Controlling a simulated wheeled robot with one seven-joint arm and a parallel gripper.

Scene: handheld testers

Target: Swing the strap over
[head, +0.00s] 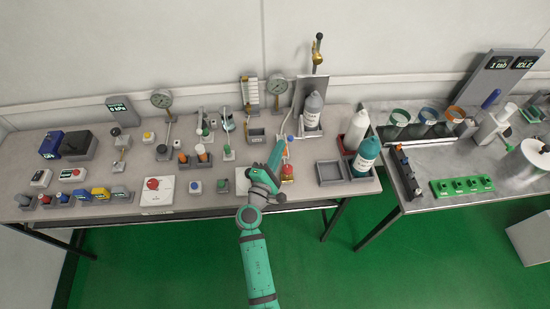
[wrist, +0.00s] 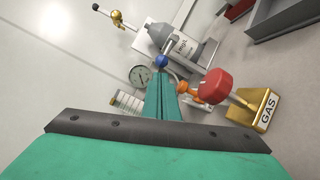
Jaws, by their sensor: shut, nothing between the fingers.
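A grey bottle (head: 313,108) stands upright against a metal back plate; it also shows, tilted by the camera angle, in the wrist view (wrist: 160,36). A short grey bar with a blue ball (wrist: 161,61) on its end shows in front of the bottle. It may be the strap's end, but I cannot tell for sure. My gripper (wrist: 162,78) is shut and empty, its teal fingertips close to the blue ball. Whether they touch is unclear. In the head view my gripper (head: 282,142) is over the bench, left of and in front of the bottle.
Close right of my fingers in the wrist view are a red knob (wrist: 216,83), an orange part (wrist: 186,92) and a gold GAS block (wrist: 262,110). A teal-topped bottle (head: 367,154), an empty grey tray (head: 330,173) and a round gauge (head: 276,85) are nearby.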

